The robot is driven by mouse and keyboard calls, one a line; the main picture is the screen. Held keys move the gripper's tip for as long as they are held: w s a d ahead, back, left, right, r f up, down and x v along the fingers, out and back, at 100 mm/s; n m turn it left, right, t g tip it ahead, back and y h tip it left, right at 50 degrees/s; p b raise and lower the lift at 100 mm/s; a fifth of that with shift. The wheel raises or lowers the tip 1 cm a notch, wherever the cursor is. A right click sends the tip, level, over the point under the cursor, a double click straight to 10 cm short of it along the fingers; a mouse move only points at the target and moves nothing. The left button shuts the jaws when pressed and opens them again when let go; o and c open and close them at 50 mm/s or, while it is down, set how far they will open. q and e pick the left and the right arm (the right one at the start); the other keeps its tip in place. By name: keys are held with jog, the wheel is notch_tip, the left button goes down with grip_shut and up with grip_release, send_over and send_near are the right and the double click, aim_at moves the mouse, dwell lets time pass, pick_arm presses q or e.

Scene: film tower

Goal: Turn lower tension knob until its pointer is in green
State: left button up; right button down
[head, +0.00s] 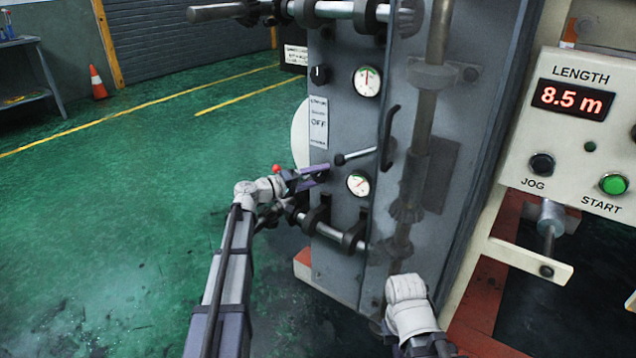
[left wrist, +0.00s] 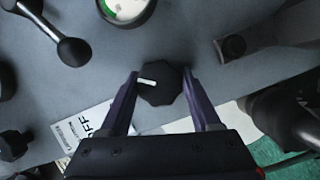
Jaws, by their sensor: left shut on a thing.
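The lower tension knob (left wrist: 162,84) is black and faceted with a white pointer line, and it sits between the two purple fingers of my left gripper (left wrist: 161,75) in the left wrist view. My left gripper (head: 325,173) reaches the left part of the grey panel in the head view and hides the knob there. It is shut on the knob. The lower gauge (head: 358,184) is just right of the fingers; its needle is too small to read surely. Its rim with a green arc shows in the left wrist view (left wrist: 125,10). My right gripper's fingers do not show.
An upper gauge (head: 367,81) and an upper black knob (head: 320,74) are higher on the panel. A lever (head: 355,156) with a black ball end is just above the lower gauge. A roller shaft (head: 328,227) in black brackets is below. Green floor is open at left.

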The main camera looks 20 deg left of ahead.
pick_arm(q)
jog(key=n+t+h+b, duration=0.1)
jog(key=n+b, duration=0.2)
jog(key=n, duration=0.1)
jog(key=shift+f, duration=0.2)
jog(key=shift+r+n+t+b, duration=0.15)
jog(key=shift+n+t+b, duration=0.7)
jog(key=shift+n, duration=1.05)
jog(key=o, duration=1.3)
jog(key=shift+o, duration=0.2)
jog(key=b+v, duration=0.2)
jog(key=v, duration=0.5)
jog(key=shift+s+a, duration=0.25)
jog(key=shift+a, duration=0.05)
